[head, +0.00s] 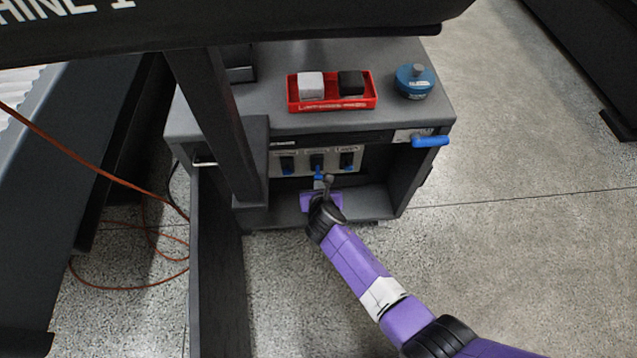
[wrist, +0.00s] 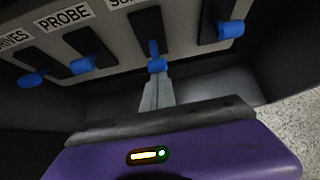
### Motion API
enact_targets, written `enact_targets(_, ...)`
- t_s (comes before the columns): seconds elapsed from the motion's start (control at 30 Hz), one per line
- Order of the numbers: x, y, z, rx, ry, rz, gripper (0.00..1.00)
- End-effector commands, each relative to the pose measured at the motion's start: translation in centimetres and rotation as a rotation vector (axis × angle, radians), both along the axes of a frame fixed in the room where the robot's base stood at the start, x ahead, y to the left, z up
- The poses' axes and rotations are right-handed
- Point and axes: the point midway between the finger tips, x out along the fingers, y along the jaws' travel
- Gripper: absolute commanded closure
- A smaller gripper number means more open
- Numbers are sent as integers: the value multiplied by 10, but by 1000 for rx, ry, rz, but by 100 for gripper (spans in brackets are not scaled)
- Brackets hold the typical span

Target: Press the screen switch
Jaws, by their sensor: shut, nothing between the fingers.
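The screen switch (wrist: 155,50) is the third from the left in the wrist view, a blue lever on a black plate under a partly cut-off label starting "SC". In the head view it is the middle visible switch (head: 317,162) inside the open cabinet. In the head view my gripper (head: 323,181) is in front of the panel, low in the opening.
Neighbouring blue switches sit left, including the PROBE switch (wrist: 82,65), and right (wrist: 230,29). The open cabinet door (head: 218,270) and a dark post (head: 215,125) stand left of my arm. A red tray (head: 332,104) and blue round object (head: 414,82) are on top.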

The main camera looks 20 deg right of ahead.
Motion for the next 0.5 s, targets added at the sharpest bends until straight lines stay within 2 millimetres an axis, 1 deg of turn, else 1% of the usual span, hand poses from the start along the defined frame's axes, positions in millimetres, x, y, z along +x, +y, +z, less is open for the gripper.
enact_targets(0.03,1,0,4,2,4,-1,100)
enact_targets(0.37,0,-1,12,22,65,-2,100)
enact_targets(0.5,0,0,14,20,61,0,100)
